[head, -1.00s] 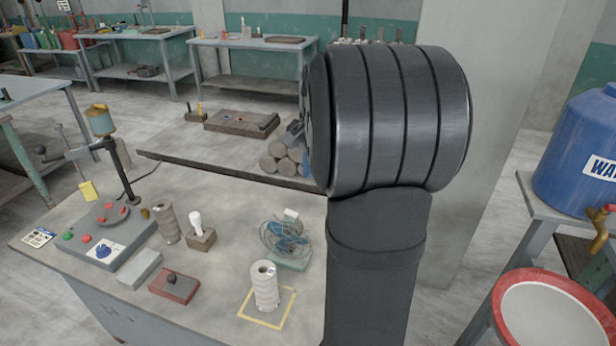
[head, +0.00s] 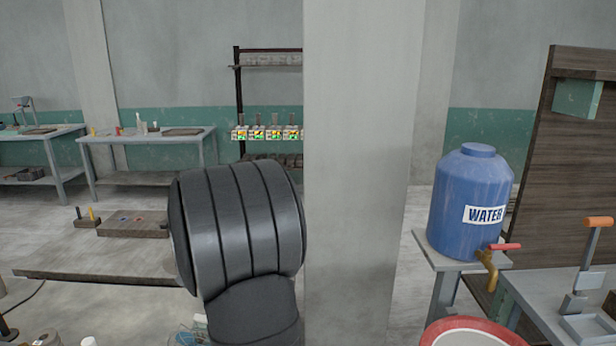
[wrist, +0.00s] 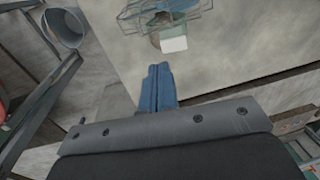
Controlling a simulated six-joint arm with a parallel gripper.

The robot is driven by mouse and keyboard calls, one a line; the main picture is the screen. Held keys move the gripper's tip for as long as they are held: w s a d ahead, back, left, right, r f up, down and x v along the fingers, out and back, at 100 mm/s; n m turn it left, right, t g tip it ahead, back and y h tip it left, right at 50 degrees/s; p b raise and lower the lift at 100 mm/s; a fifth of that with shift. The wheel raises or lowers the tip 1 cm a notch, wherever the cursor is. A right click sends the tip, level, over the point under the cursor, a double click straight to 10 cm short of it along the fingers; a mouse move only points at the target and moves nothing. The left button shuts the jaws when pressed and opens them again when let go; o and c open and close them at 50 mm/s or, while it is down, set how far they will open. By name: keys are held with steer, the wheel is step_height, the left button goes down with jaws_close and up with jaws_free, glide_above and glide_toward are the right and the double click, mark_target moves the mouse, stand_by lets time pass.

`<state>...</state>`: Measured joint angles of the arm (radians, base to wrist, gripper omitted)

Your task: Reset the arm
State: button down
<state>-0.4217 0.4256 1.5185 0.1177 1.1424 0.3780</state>
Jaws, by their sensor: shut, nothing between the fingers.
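My gripper (wrist: 161,86) shows in the wrist view as two blue fingers pressed together, with nothing between them. It points toward a wire-caged fan (wrist: 160,14) at the top of the view, standing on the pale worktable (wrist: 230,45). The fingers appear apart from the fan. In the head view my dark, ribbed arm joint fills the lower middle and my gripper is not visible.
A concrete pillar (head: 362,170) stands right of my arm. A blue water tank (head: 470,200) with a tap sits on a stand, and a red-rimmed basin (head: 432,340) is below. Side benches (head: 150,136) line the back wall. A metal bucket (wrist: 65,28) shows at the wrist view's upper left.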

steer(key=shift+a+f, duration=0.25)
steer(key=shift+f, duration=0.45)
steer(key=shift+a+f, duration=0.3)
steer(key=shift+f, duration=0.4)
steer(key=shift+a+f, duration=0.25)
steer(key=shift+f, duration=0.45)
steer(key=c, duration=1.2)
jaws_free()
steer(key=o, duration=0.4)
steer(key=shift+w+r, duration=0.1)
steer(key=shift+r, duration=0.1)
steer(key=o, duration=0.7)
steer(key=r, duration=0.1)
steer(key=r+m+y, duration=0.1)
steer(key=shift+w+a+r+m, duration=0.2)
steer(key=shift+w+r+m, duration=0.1)
steer(key=shift+w, duration=0.05)
steer(key=shift+o, duration=0.5)
steer(key=s+r+g+h, duration=0.1)
steer(key=s+g, duration=0.1)
steer(key=s, duration=0.3)
steer(key=s+a+r+n+g+h, duration=0.1)
steer(key=s+g, duration=0.1)
steer(key=s, duration=0.3)
steer(key=shift+s+a+r, duration=0.15)
steer(key=shift+a+r, duration=0.15)
steer(key=s+x, duration=0.1)
steer(key=x, duration=0.9)
steer(key=shift+d+n+g, duration=0.2)
steer(key=shift+n+g, duration=0.1)
